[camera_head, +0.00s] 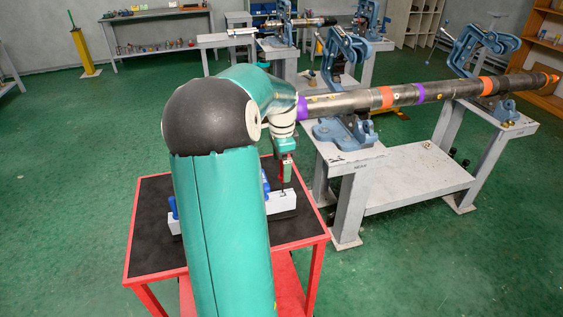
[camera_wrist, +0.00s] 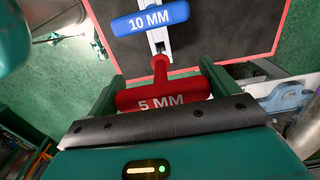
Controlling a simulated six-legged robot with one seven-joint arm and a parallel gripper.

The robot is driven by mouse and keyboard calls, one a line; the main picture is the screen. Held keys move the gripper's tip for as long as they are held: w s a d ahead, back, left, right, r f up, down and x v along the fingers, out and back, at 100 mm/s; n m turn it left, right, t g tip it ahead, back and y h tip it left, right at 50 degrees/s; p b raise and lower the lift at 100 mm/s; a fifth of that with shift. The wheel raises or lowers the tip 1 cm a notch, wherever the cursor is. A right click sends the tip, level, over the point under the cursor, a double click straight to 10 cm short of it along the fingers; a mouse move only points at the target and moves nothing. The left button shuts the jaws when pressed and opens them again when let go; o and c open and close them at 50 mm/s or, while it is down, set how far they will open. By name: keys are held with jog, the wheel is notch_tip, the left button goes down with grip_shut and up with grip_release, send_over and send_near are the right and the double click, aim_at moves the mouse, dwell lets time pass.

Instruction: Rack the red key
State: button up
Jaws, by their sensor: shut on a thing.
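The red key (camera_wrist: 162,93), a T-handle marked "5 MM", lies across between the two fingers of my gripper (camera_wrist: 163,76) in the wrist view. My gripper is shut on its handle. In the head view my gripper (camera_head: 285,165) is above the right part of a white rack block (camera_head: 283,201) on a cart. The key's tip is hard to make out, so I cannot tell whether it is in the rack. A blue key (camera_wrist: 150,18) marked "10 MM" is by the rack's pale bar (camera_wrist: 158,40) in the wrist view. My arm hides the rack's middle.
The cart has a black top (camera_head: 152,235) with a red rim, bare around the rack. A grey bench (camera_head: 420,176) with a long pipe (camera_head: 350,101) in blue vises stands close on the right. Green floor is open on the left.

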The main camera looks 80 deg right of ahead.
aim_at(281, 176)
jog(key=shift+f, duration=3.7)
dwell(2.7)
jog(key=o, duration=1.3)
notch_tip(281, 176, up, 14)
jog(key=shift+f, duration=0.1)
